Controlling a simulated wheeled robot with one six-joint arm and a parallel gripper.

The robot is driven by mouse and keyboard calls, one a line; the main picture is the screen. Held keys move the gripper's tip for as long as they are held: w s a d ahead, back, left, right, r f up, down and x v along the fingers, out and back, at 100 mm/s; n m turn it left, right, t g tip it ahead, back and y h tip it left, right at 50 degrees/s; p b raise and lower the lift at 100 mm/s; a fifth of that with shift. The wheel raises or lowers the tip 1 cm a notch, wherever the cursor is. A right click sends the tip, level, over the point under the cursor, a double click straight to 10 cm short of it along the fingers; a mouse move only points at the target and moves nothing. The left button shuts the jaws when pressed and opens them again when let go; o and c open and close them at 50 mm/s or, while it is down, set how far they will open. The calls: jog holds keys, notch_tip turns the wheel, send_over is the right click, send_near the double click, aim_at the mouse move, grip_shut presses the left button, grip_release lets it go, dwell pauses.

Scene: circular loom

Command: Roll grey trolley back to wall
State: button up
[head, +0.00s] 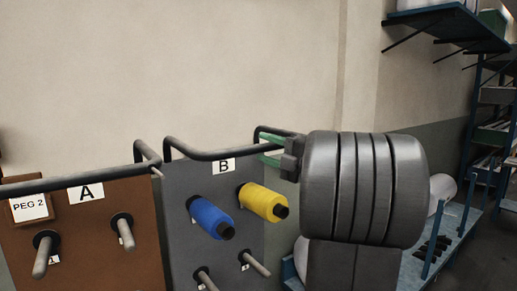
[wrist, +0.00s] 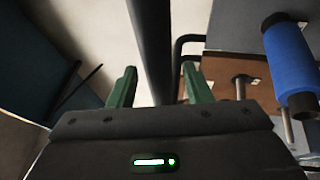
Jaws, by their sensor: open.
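The grey trolley (head: 222,229) is the upright panel marked B, with a dark tube handle (head: 215,155) along its top. It carries a blue bobbin (head: 211,218) and a yellow bobbin (head: 263,202) on pegs. My gripper (head: 267,148) is at the right end of that handle, its green fingers partly hidden by the tube and my arm. In the wrist view my gripper (wrist: 160,86) is open, and a dark tube (wrist: 153,45) runs between its two fingers. I cannot tell whether they touch it. The trolley's base is out of view.
A brown panel (head: 95,240) marked A, with a PEG 2 tag and bare pegs, stands close at the left. The pale wall (head: 200,70) is behind both. A blue shelf (head: 450,25) hangs at upper right, and a blue bench (head: 445,245) stands below it.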

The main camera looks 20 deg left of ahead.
jog(key=b+v, duration=0.1)
jog(key=v, duration=0.9)
jog(key=shift+d+b, duration=0.15)
jog(key=shift+b, duration=0.2)
dwell(1.2)
